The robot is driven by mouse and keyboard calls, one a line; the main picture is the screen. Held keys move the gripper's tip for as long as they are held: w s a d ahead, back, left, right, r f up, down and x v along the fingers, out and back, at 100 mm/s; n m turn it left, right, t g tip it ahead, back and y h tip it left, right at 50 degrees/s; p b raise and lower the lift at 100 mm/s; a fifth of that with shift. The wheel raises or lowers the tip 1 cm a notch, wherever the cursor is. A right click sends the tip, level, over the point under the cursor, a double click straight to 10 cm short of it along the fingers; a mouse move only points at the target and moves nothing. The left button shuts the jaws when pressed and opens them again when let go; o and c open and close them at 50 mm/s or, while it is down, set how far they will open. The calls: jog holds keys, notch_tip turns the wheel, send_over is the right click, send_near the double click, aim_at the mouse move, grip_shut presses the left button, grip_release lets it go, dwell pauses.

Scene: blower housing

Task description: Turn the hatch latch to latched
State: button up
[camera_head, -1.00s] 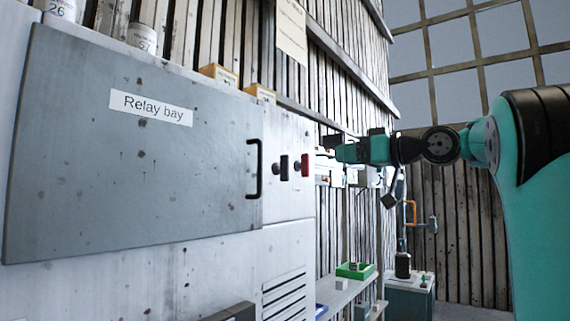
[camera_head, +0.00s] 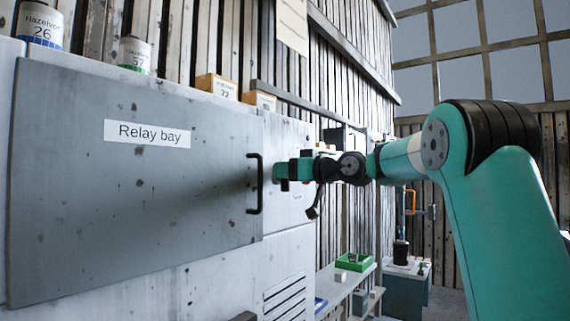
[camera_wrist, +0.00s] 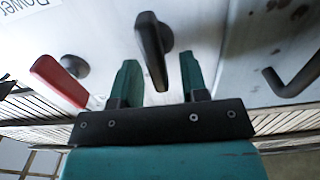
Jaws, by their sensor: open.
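The hatch is the grey door marked "Relay bay" (camera_head: 75,190), which looks closed in its cabinet front. A black lever, seemingly the hatch latch (camera_wrist: 152,45), stands out from the panel beside the door in the wrist view. It points down toward my gripper in that picture. My gripper (camera_head: 277,172) is at the panel just right of the door's edge and hides the lever in the head view. In the wrist view my gripper's (camera_wrist: 159,75) two teal fingers are apart, one on each side of the lever, with gaps visible on both sides.
A red lever (camera_wrist: 58,82) stands beside the black one in the wrist view. The black door handle (camera_head: 256,184) is close on the other side, also seen in the wrist view (camera_wrist: 294,78). Cans and boxes (camera_head: 216,86) stand on top of the cabinet.

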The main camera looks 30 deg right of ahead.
jog(key=shift+w+a, duration=0.1)
jog(key=shift+w, duration=0.1)
jog(key=shift+c, duration=0.4)
jog(key=shift+s, duration=0.1)
grip_shut()
jog(key=shift+a, duration=0.1)
